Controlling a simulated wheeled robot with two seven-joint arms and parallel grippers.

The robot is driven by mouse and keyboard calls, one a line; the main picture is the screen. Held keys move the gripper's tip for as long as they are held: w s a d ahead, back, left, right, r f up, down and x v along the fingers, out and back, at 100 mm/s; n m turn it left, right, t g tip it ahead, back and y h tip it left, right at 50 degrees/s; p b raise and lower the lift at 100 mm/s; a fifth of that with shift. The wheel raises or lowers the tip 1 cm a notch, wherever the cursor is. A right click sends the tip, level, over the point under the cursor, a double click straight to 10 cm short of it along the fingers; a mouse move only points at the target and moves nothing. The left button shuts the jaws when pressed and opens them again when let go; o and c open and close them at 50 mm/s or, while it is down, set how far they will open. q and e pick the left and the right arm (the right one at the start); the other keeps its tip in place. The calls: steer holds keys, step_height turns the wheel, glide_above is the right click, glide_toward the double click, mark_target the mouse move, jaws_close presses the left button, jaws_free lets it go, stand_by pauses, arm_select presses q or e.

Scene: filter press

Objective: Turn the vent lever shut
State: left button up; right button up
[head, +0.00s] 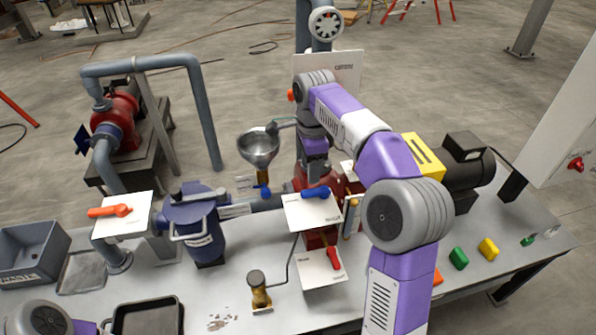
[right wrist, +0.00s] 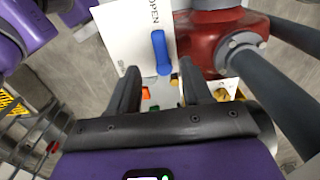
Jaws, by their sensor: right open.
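Three levers on white plates show in the head view: a blue lever (head: 316,192) at the centre, a red lever (head: 333,259) below it and an orange lever (head: 110,211) at the left. I cannot read which is marked vent. My right gripper (right wrist: 160,86) is open and empty, by the blue lever. In the right wrist view the blue lever (right wrist: 161,52) stands just past the fingertips, on a plate (right wrist: 126,38) reading OPEN. I cannot tell whether a finger touches it. The right fingertips are not clear in the head view. My left gripper is not in view.
A funnel (head: 259,148) and a blue lidded vessel (head: 199,228) stand left of the blue lever. A small brass fitting (head: 260,291) stands in front. A black motor (head: 465,168) and coloured blocks (head: 458,258) are at the right. A dark tray (head: 147,316) lies at the front left.

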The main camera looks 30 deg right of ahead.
mark_target(310, 191)
steer(key=shift+w+f, duration=0.25)
steer(key=shift+f, duration=0.1)
steer(key=f+b, duration=0.1)
steer(key=f, duration=0.1)
steer(key=f+b, duration=0.1)
steer(key=f, duration=0.1)
steer(key=f+b, duration=0.1)
steer(key=f, duration=0.1)
steer(key=shift+s+f, duration=0.3)
steer(key=shift+f, duration=0.1)
jaws_close()
